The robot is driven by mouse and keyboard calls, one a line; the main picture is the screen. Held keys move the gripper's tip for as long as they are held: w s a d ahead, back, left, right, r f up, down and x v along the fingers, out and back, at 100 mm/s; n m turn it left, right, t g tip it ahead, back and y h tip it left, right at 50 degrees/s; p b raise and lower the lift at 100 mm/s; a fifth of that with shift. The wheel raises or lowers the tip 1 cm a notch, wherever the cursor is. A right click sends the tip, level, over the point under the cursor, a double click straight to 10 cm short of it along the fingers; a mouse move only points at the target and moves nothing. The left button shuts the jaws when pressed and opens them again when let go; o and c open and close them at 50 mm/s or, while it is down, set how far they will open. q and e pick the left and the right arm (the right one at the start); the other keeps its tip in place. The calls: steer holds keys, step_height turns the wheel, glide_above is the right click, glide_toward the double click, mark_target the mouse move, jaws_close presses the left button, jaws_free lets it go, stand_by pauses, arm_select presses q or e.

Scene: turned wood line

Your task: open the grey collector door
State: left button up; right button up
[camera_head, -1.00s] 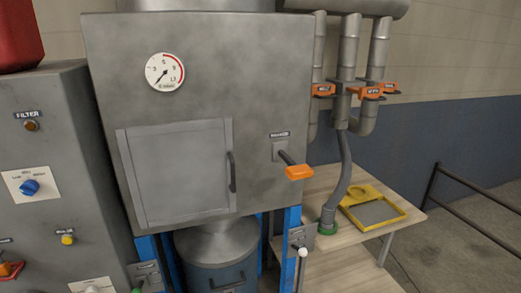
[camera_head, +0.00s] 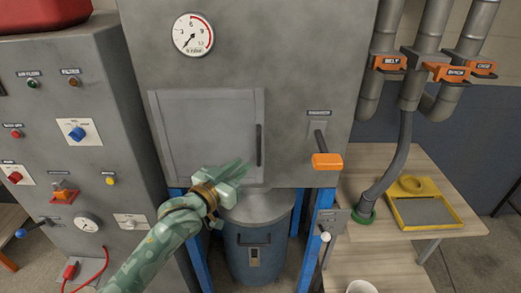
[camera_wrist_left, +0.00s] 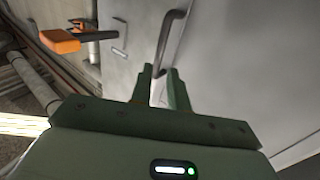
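The grey collector door (camera_head: 205,125) is a flat square panel on the front of the grey collector housing, and it looks closed. Its dark upright bar handle (camera_head: 259,146) is on the right edge. My green left gripper (camera_head: 244,170) is in front of the door's lower right part, near the handle's lower end. In the left wrist view the two fingers (camera_wrist_left: 161,72) stand slightly apart, with the handle (camera_wrist_left: 172,38) lined up with the gap between their tips. I cannot tell whether they touch it. My right gripper is not in view.
An orange-tipped lever (camera_head: 327,160) sticks out right of the door. A round dust bin (camera_head: 258,245) stands below, between blue legs. A control cabinet (camera_head: 110,150) is at left. A wooden table (camera_head: 400,165) with a yellow tray (camera_head: 425,212) is at right.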

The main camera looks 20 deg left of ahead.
mark_target(258, 163)
arm_select(q)
steer(key=x, duration=0.9)
steer(key=shift+f+b, duration=0.1)
steer(key=shift+b, duration=0.25)
steer(key=shift+s, duration=0.1)
jaws_close()
